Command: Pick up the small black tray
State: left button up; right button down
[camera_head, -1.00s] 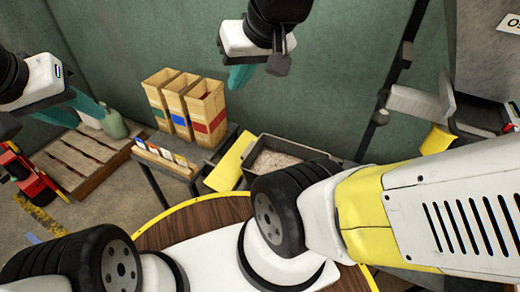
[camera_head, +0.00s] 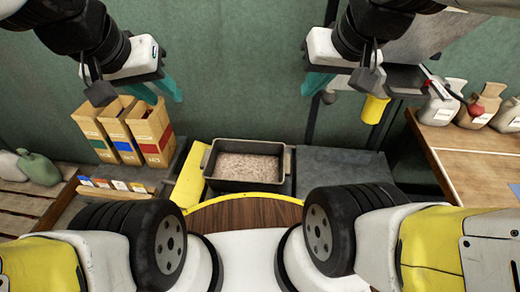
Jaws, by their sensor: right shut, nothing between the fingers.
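A dark rectangular tray (camera_head: 208,181) with raised walls and side handles stands in the middle of the head view, filled with pale grain (camera_head: 248,168). I cannot tell whether it is the small black tray. My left gripper (camera_head: 166,97) hangs at the upper left, above the cardboard boxes and apart from the tray. Its two teal fingers are spread with nothing between them. My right gripper (camera_head: 317,86) is at the upper right, above and to the right of the tray. It is shut and empty, its fingers partly hidden by its body.
Tall cardboard boxes (camera_head: 122,133) stand left of the tray. A yellow panel (camera_head: 188,180) lies beside it. A bare dark surface (camera_head: 343,166) is to its right. A green wall stands behind.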

aim_at(230, 166)
jog(key=i+j+z, duration=0.2)
jog(key=z, duration=0.2)
jog(key=i+j+z, duration=0.15)
jog(key=j+z, duration=0.2)
